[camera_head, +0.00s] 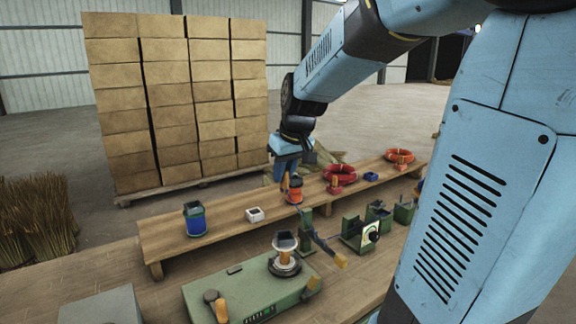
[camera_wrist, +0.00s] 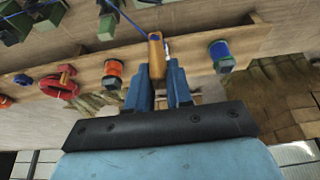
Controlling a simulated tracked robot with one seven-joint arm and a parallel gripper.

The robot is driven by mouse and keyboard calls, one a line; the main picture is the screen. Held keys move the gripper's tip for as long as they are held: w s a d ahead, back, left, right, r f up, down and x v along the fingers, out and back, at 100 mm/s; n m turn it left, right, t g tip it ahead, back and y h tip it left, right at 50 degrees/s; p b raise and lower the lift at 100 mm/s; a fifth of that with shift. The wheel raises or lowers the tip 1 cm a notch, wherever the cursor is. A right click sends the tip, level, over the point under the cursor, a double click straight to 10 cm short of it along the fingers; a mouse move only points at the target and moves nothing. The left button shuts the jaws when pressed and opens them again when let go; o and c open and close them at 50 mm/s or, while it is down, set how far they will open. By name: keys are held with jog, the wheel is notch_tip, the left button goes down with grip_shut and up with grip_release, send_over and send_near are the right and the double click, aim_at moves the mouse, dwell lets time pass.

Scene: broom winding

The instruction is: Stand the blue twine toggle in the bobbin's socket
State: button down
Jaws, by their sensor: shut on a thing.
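My gripper (camera_head: 286,170) hangs above the bench and is shut on an orange-brown toggle. In the wrist view the toggle (camera_wrist: 156,56) stands out beyond the fingers of my gripper (camera_wrist: 160,72), with blue twine (camera_wrist: 126,16) running from its end to the upper left. The bobbin (camera_head: 285,257) is a pale spool with a dark square socket (camera_head: 285,241) on top. It stands upright on the green machine base, nearer the head camera than my gripper and apart from the toggle. I cannot make out the bobbin in the wrist view.
An orange spool (camera_head: 294,195) is close to my gripper on the bench (camera_head: 170,238). A blue spool (camera_head: 195,220) and a white block (camera_head: 255,214) stand left. Red coils (camera_head: 340,175) lie right. The green base (camera_head: 235,297) carries a wooden-knobbed lever (camera_head: 214,303). Stacked boxes (camera_head: 180,95) stand behind.

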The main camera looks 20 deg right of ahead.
notch_tip(320, 180, down, 10)
jog(key=shift+f, duration=0.25)
dwell(1.6)
jog(key=shift+f, duration=0.1)
dwell(0.4)
jog(key=shift+f, duration=0.6)
jog(key=shift+f, duration=1.55)
jog(key=c, duration=0.9)
grip_release()
jog(key=shift+c, duration=0.2)
jog(key=v, duration=1.3)
jog(key=shift+r, duration=0.3)
jog(key=shift+s, duration=0.15)
